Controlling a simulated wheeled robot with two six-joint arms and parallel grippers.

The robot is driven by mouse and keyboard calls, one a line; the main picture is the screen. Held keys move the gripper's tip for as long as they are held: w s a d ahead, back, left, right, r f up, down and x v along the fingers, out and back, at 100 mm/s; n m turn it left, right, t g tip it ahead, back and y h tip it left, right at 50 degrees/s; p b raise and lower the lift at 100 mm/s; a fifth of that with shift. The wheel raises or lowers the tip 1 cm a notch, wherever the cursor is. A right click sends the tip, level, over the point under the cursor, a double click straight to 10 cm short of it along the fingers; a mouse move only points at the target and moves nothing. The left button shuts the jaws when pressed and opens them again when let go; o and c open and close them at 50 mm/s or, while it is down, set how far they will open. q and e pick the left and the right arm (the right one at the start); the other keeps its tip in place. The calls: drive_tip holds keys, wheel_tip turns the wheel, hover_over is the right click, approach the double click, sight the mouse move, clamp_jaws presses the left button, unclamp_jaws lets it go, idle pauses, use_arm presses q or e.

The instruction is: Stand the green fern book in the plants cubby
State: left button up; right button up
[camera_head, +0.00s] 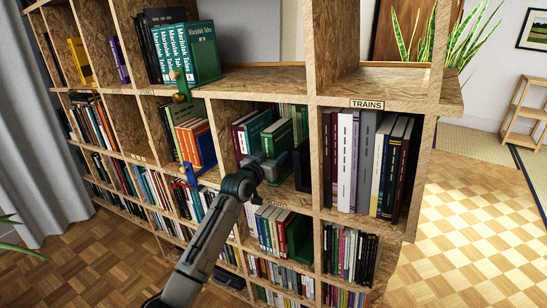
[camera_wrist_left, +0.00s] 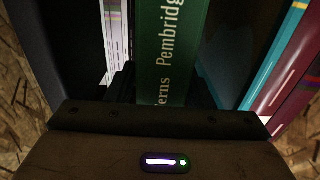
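The green fern book (camera_wrist_left: 172,50) shows its spine, with "Ferns" and "Pembridge" on it, between the dark fingers of my left gripper (camera_wrist_left: 168,90) in the left wrist view. The fingers close against both sides of the spine. In the head view the green book (camera_head: 279,137) is upright at the mouth of the cubby left of the TRAINS books, with my left gripper (camera_head: 268,167) at its front. The label (camera_head: 273,203) below this cubby is partly hidden by my arm and I cannot read it fully. My right gripper is not in view.
Maroon and green books (camera_head: 240,137) stand left of the held book. A dark block (camera_head: 302,166) is at the cubby's right. The TRAINS cubby (camera_head: 326,160) beside it holds several books. A blue piece (camera_head: 193,175) sticks out at the left. Full rows lie below.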

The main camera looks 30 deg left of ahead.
use_arm(q)
drive_tip(key=shift+o, duration=1.1)
drive_tip(key=shift+f, duration=0.2)
drive_tip(key=s, duration=1.1)
drive_tip(key=shift+a+r+p, duration=0.15)
drive_tip(key=shift+a+p, duration=0.25)
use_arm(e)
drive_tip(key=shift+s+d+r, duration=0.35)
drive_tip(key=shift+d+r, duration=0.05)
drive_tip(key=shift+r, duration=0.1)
